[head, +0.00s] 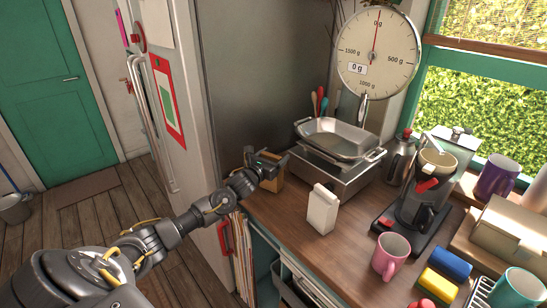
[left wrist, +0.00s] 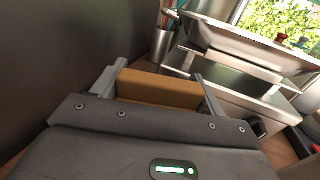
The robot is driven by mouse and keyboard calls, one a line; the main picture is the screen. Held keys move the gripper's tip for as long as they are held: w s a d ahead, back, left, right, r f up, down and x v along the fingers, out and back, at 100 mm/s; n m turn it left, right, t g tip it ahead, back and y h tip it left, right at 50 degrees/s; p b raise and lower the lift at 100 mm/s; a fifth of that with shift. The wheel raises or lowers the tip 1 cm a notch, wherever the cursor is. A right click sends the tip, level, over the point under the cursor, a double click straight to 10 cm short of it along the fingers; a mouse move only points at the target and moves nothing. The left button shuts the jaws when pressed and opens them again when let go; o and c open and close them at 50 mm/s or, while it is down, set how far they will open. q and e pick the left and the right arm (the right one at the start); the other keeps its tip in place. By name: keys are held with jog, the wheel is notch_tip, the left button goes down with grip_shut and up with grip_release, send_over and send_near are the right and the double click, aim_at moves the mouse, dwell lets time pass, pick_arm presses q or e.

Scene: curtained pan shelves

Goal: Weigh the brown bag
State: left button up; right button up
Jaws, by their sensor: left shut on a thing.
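My left gripper (head: 266,161) is at the back left of the counter and is shut on the brown bag (head: 271,183). In the left wrist view the bag (left wrist: 158,88) sits between the two fingers, and much of it is hidden by the gripper body. A scale with a metal pan (head: 340,141) stands to the right of the gripper. Its pan also shows in the left wrist view (left wrist: 245,45). The round dial (head: 376,52) above it reads 0 g, and the pan looks empty. My right gripper is not in view.
A white carton (head: 322,209) stands on the wooden counter in front of the scale. A coffee maker (head: 421,195), a pink mug (head: 390,256) and sponges (head: 443,275) are to the right. A refrigerator door (head: 185,95) is at the left.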

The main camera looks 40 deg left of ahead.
pick_arm(q)
jog(key=shift+f, duration=0.15)
jog(key=o, duration=1.7)
jog(key=shift+c, duration=0.2)
jog(key=shift+s+f, duration=0.1)
jog(key=shift+s, duration=0.1)
jog(key=s+b, duration=0.3)
jog(key=s, duration=0.7)
jog(key=shift+s+d+b, duration=0.25)
jog(key=shift+d+b, duration=0.15)
grip_shut()
